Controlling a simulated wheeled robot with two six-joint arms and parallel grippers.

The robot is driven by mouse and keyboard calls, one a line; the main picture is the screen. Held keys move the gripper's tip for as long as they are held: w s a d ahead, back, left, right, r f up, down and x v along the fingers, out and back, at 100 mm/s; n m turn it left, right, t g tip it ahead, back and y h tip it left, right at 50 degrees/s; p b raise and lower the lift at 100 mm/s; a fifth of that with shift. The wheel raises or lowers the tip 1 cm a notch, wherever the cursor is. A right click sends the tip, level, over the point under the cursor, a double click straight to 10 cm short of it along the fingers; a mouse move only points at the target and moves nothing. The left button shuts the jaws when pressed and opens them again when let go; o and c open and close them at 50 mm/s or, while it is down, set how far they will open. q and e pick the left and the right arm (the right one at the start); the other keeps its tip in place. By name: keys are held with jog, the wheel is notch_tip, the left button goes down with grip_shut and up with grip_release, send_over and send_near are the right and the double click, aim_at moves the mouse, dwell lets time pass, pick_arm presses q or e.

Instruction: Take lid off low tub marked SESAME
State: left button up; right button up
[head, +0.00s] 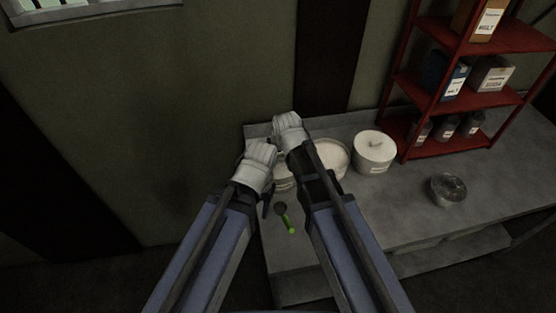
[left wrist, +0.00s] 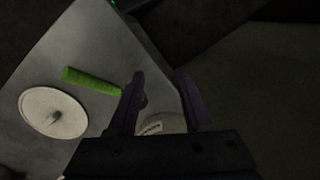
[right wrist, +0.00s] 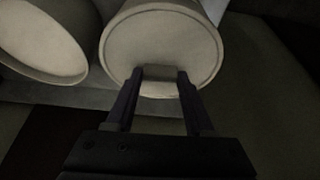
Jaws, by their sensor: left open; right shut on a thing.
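In the right wrist view my right gripper (right wrist: 160,73) is shut on the small block-like handle of a round pale lid (right wrist: 160,38). A tub wall shows behind this lid; whether the lid is seated on it I cannot tell. My left gripper (left wrist: 161,73) is open and empty. Beyond its fingers, in the left wrist view, is a pale tub (left wrist: 172,122) with a label too small to read. No SESAME marking is legible. In the head view my arms cover much of the tubs at the counter's left end.
A green-handled tool (head: 289,222) lies near the front-left. A knobbed round lid (left wrist: 52,113) shows near it.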

notch_tip(320, 180, up, 10)
jog(key=p, duration=1)
jog(key=b, duration=0.6)
send_over(278, 158)
notch_tip(278, 158, down, 5)
jog(key=shift+f, duration=0.2)
jog(key=shift+r+p, duration=0.15)
jog(key=shift+p, duration=0.3)
